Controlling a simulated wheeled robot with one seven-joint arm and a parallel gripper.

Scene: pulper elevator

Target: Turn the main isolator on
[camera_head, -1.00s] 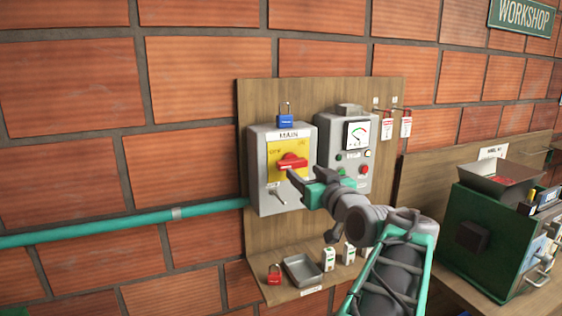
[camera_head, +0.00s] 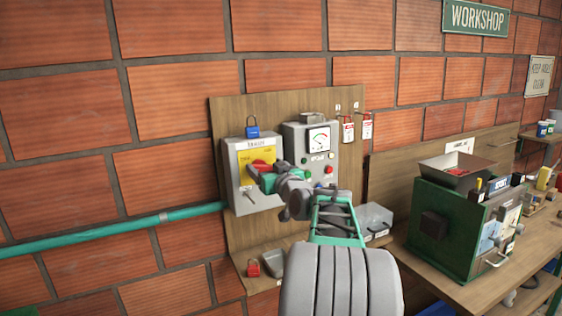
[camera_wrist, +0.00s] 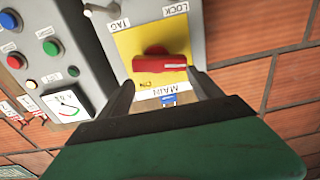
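The main isolator is a grey box (camera_head: 236,199) with a yellow plate and a red handle (camera_head: 262,165), left on the wooden board. In the wrist view, which is upside down, the red handle (camera_wrist: 160,63) lies crosswise on the yellow plate (camera_wrist: 124,44). My gripper (camera_wrist: 161,76) is open, its dark fingers apart near the two ends of the handle. I cannot tell whether they touch it. In the head view my gripper (camera_head: 254,172) partly covers the handle and plate.
A blue padlock (camera_head: 252,132) hangs above the isolator. A grey control box (camera_head: 298,135) with a dial and buttons is close on its right. Red tags (camera_head: 348,132) hang further right. A red padlock (camera_head: 253,268) and tray are below. A green machine (camera_head: 440,225) stands on the bench.

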